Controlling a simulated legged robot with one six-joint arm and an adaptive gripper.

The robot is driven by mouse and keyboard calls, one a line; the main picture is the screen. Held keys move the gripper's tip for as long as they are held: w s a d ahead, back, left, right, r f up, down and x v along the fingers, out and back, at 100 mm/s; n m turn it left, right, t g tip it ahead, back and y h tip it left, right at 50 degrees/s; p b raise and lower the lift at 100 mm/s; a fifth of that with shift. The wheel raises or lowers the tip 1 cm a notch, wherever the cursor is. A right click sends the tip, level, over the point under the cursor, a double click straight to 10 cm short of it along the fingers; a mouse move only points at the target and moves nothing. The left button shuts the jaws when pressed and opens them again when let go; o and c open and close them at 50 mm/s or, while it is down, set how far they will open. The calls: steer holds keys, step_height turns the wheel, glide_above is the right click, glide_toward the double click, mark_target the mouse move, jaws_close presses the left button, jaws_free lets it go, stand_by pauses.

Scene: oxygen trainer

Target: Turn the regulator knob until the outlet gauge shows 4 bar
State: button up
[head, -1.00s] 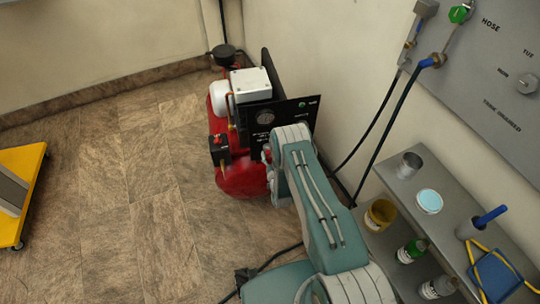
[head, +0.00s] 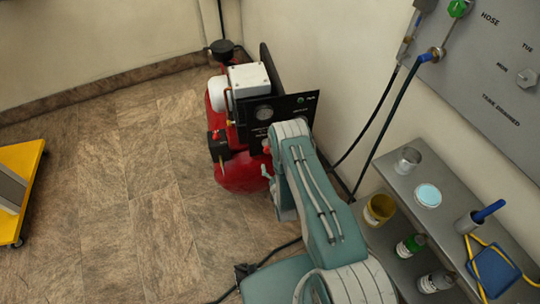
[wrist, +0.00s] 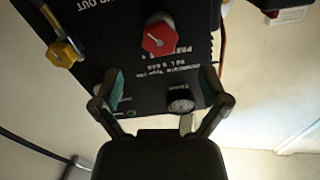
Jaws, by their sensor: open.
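The regulator knob is red (wrist: 158,38) and sits on a black panel (wrist: 185,60) in the wrist view. In the head view the panel (head: 285,108) carries a round gauge (head: 264,113), also unreadable; my arm hides the gripper there.
A yellow-handled valve (wrist: 65,52) is at upper left in the wrist view. In the head view the panel is on a red compressor (head: 240,178) near the wall. A grey shelf (head: 408,205) with cups and bottles stands right of my arm.

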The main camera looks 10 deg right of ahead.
steer(key=s, duration=0.4)
steer(key=shift+s, duration=0.35)
